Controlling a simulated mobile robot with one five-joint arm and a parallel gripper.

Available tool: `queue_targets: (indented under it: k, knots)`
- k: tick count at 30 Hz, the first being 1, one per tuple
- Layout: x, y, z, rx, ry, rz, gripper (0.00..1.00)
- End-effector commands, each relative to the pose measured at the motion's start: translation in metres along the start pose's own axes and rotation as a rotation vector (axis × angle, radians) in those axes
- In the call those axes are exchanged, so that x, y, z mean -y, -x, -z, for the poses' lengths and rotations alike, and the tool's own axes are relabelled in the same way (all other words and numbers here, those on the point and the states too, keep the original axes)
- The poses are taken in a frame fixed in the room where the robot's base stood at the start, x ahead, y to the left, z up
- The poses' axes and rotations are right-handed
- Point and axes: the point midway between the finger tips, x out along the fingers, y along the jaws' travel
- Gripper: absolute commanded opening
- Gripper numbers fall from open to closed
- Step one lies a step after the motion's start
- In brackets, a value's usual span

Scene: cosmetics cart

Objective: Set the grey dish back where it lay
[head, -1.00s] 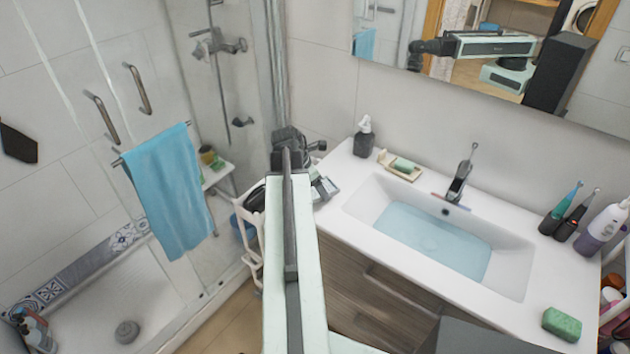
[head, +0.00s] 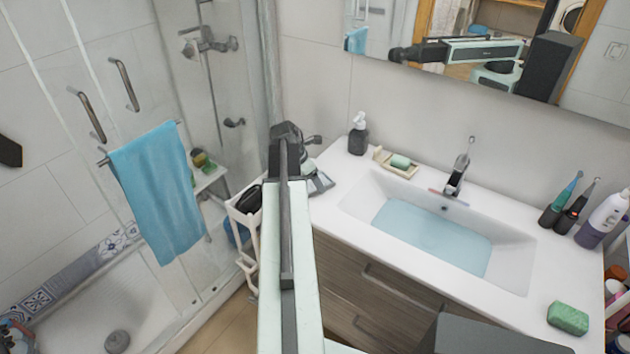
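My gripper (head: 291,137) is at the far end of my raised arm, near the left end of the white washbasin counter. My arm hides most of its fingers, so I cannot see whether they are open or shut. A flat grey item (head: 321,184) shows just right of the gripper, at the counter's left end, partly hidden by the arm. It may be the grey dish, but I cannot tell for sure. I also cannot tell whether the gripper touches it.
A white cart (head: 246,243) with a black item (head: 249,198) stands left of my arm. On the counter are a soap dispenser (head: 358,137), a soap tray (head: 385,166), toothbrushes (head: 570,207) and a green sponge (head: 568,318). The water-filled basin (head: 513,243) takes up the middle.

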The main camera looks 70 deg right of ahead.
Motion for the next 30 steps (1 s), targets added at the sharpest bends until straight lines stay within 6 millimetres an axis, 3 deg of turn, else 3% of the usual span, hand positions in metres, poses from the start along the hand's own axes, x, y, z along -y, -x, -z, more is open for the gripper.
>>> queue_targets:
  k: [2, 3, 5, 6, 19, 23, 30]
  knots:
    - [0.0, -0.004, 0.001, 0.0, -0.001, 0.001, 0.39]
    - [0.001, -0.004, 0.0, 0.0, -0.002, 0.001, 0.8]
    - [0.001, -0.003, -0.001, 0.0, -0.003, 0.001, 0.96]
    - [0.001, -0.003, -0.001, 0.0, -0.004, 0.002, 0.99]
    - [0.002, 0.005, -0.005, 0.0, -0.006, 0.003, 0.99]
    - [0.002, 0.025, -0.007, 0.0, -0.006, 0.003, 0.99]
    - [0.003, 0.082, -0.009, 0.0, -0.005, 0.003, 0.99]
